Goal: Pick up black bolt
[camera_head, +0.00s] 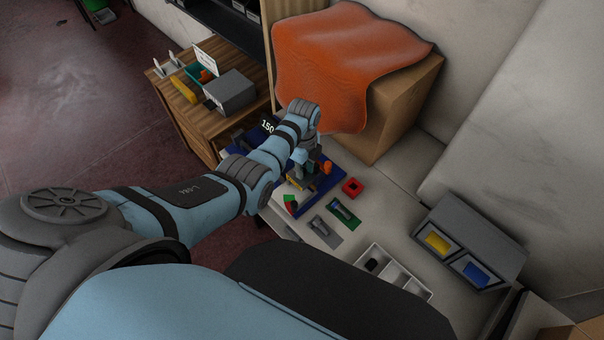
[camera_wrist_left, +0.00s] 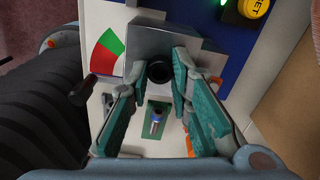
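My left gripper (camera_wrist_left: 161,66) is open in the left wrist view, its two teal fingers on either side of a round black part (camera_wrist_left: 159,73) at a grey metal block (camera_wrist_left: 160,43). This part looks like a bolt head or a ring; I cannot tell which. In the head view my left gripper (camera_head: 301,178) is over the blue fixture (camera_head: 328,174), and the arm hides much of it. A small black piece (camera_head: 372,265) lies in the white tray (camera_head: 404,281); whether it is a bolt is unclear. My right gripper is not in view.
A grey two-bay box (camera_head: 484,238) with yellow and blue pieces stands at right. A carton (camera_head: 403,110) under an orange cloth (camera_head: 345,55) rises behind the fixture.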

